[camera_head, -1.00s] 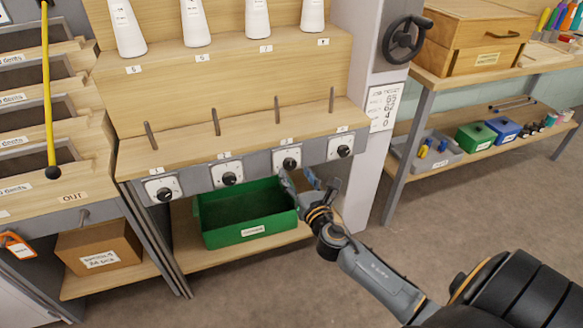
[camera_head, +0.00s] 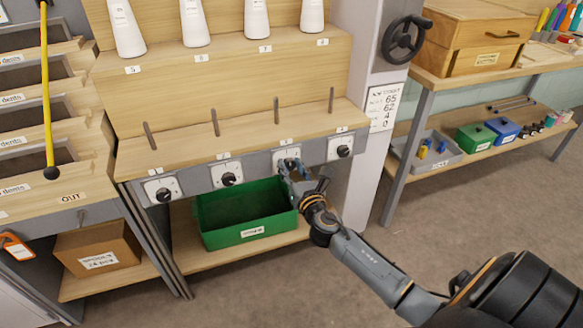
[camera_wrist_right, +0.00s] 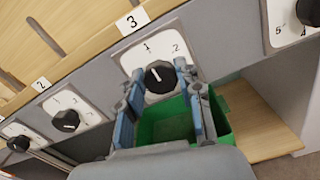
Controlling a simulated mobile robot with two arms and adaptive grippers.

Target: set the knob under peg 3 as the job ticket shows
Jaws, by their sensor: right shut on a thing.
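The black knob under peg 3 (camera_wrist_right: 160,77) sits on a white dial plate below the label 3; the numbers 1 and 2 show above it. Its white mark points upward in the wrist view; the exact setting is hard to read. My right gripper (camera_head: 290,168) is at this knob, with its blue-padded fingers (camera_wrist_right: 163,98) on either side, shut on it. Peg 3 (camera_head: 277,116) stands on the wooden ledge above. The job ticket (camera_head: 383,106) hangs on the grey post and seems to read 65, 62, 4, 0. My left gripper is out of view.
Neighbouring knobs (camera_head: 229,178) (camera_head: 343,151) flank this one along the grey rail. A green bin (camera_head: 215,238) stands on the shelf below. A black handwheel (camera_head: 405,39) is on the post. White cones (camera_head: 194,22) stand above the pegs. The floor at right is clear.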

